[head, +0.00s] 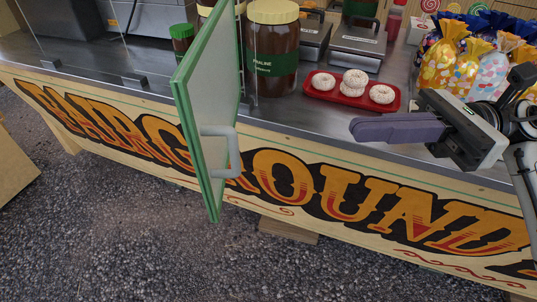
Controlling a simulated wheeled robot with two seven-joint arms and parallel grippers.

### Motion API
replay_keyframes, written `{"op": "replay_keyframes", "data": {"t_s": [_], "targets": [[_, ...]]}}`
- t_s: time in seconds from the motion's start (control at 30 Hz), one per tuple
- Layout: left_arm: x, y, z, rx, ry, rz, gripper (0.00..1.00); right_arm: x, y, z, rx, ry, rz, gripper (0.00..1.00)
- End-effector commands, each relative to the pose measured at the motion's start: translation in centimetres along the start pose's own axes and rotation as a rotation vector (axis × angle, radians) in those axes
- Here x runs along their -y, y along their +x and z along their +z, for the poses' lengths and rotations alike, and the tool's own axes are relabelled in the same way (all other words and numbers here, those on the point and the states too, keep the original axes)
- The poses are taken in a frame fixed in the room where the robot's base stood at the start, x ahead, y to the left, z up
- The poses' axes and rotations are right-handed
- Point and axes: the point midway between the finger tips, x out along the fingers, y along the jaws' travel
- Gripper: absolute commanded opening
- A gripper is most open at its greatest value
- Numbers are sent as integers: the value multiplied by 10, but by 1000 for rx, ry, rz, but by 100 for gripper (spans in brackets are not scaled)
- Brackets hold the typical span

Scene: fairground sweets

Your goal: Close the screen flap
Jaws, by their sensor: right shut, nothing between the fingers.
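The screen flap (209,105) is a glass panel with green edges. It stands swung out over the front edge of the counter, seen nearly edge-on, so it is open. Its grey bar handle (232,150) sits on the right face near the lower end. My right gripper (355,129) comes in from the right, shut and empty, its fingers pointing left. It is above the counter's front edge, to the right of the handle and well apart from it. My left gripper is not in view.
Behind the flap stand a praline jar (272,50) and a green-lidded jar (182,38). A red tray (352,97) with several white doughnuts lies near my right gripper. Wrapped sweet bags (443,62) crowd the right. The space between handle and gripper is clear.

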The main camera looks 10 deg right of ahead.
Motion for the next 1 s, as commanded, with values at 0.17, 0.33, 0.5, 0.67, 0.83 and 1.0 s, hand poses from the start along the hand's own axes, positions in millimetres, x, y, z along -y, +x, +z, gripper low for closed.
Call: {"op": "replay_keyframes", "data": {"t_s": [0.17,0.33,0.5,0.67,0.83,1.0], "targets": [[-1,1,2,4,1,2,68,-6,0,-7,-82,-79,26,0],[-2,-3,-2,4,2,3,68,-8,23,-7,-78,-77,29,0],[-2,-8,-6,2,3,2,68,-9,60,-9,-75,-74,30,0],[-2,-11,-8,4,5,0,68,-9,94,-11,-74,-74,29,0],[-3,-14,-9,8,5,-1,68,-9,120,-14,-75,-73,27,0],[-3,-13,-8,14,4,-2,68,-9,133,-16,-76,-72,26,0]]}}
